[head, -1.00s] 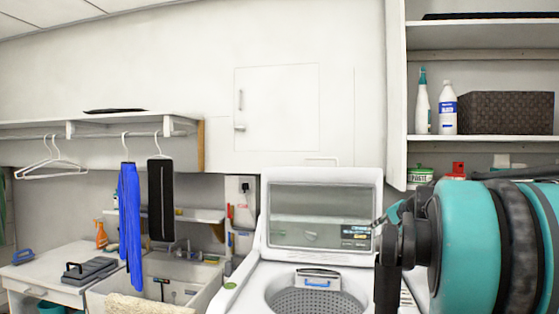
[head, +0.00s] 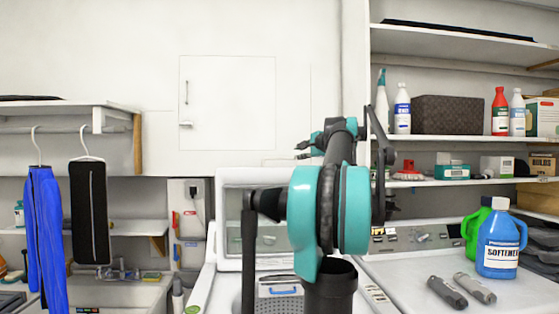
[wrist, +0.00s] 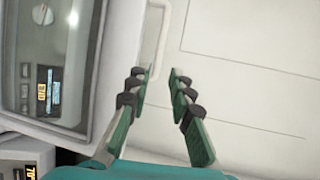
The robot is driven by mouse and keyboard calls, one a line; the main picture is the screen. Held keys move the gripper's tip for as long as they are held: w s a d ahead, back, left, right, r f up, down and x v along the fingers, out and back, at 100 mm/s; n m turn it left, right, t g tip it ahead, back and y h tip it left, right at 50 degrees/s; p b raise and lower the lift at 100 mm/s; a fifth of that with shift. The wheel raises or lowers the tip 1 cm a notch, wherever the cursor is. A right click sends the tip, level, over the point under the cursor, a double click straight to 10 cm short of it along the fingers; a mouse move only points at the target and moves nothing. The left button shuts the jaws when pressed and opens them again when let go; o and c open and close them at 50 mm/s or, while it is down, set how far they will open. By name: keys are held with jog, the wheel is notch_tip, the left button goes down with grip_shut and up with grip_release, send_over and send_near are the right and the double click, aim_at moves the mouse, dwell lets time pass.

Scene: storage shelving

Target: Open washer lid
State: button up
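The white washer (head: 205,285) stands in the middle of the head view. Its lid (head: 228,240) is raised upright, with a dark see-through window, and part of the perforated drum (head: 280,305) shows below it. My arm hides the lid's right part. My gripper (head: 301,150) is up at the lid's top edge, small and partly hidden in the head view. In the wrist view my gripper (wrist: 160,77) is open, with nothing between its fingers. The lid (wrist: 112,50) fills the left of that view, and a white handle (wrist: 157,35) lies just beyond the fingertips.
Shelves (head: 455,140) above hold bottles and boxes. A wall cabinet (head: 228,105) is behind; hanging clothes (head: 45,240) are left.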

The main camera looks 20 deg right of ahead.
aim_at(284, 158)
jog(key=x, duration=1.4)
jog(key=shift+d, duration=0.1)
grip_shut()
jog(key=shift+s, duration=0.1)
